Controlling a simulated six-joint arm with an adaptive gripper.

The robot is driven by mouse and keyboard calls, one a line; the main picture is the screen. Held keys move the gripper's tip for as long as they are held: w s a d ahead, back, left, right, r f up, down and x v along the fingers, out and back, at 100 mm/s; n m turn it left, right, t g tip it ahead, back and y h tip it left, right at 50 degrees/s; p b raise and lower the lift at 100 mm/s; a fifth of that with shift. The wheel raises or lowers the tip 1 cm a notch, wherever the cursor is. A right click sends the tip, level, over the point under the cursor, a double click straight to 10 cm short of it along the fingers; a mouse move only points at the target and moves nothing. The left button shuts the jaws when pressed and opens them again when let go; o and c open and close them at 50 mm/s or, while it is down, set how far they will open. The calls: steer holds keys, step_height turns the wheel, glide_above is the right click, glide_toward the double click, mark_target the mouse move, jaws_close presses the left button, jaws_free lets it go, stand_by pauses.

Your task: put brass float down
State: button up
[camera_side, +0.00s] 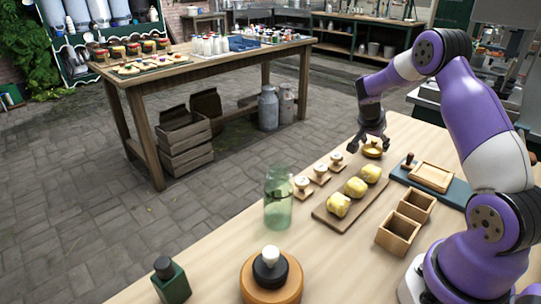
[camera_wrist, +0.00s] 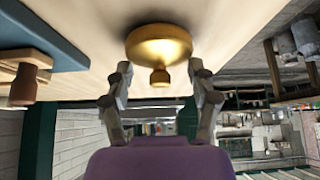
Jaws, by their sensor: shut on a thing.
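The brass float (camera_side: 373,150) is a round, shiny gold disc with a small knob. In the side view it is at the far part of the light wooden bench, just under my gripper (camera_side: 369,143). In the wrist view the float (camera_wrist: 160,43) sits between the tips of my gripper (camera_wrist: 160,75), with its knob toward the camera. My gripper is shut on the float. The bench top is very close to the float; I cannot tell whether they touch.
Three wooden pieces with white knobs (camera_side: 320,173) and a board (camera_side: 325,215) of yellow lumps stand nearby. A blue-green slab (camera_side: 455,192) with a wooden block lies to the right. Two small wooden boxes (camera_side: 398,234) and a glass jar (camera_side: 278,205) are nearer.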

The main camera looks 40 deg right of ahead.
steer(key=o, duration=1)
steer(key=shift+r, duration=0.2)
steer(key=a+r+n+t+y, duration=0.1)
steer(key=a+r+n+t, duration=0.3)
steer(key=a+r, duration=1.1)
steer(key=s+a+n+y, duration=0.2)
steer(key=s+a+n, duration=0.1)
steer(key=a, duration=0.3)
steer(key=s+a+n+t+y, duration=0.1)
steer(key=s+a+n, duration=0.3)
steer(key=a+n, duration=0.2)
steer(key=s+a+n+y, duration=0.2)
steer(key=s+a+n, duration=0.1)
steer(key=a+n, duration=0.2)
steer(key=shift+s+a+r+t+y, duration=0.15)
steer(key=shift+a+r+t+y, duration=0.15)
steer(key=shift+a, duration=0.25)
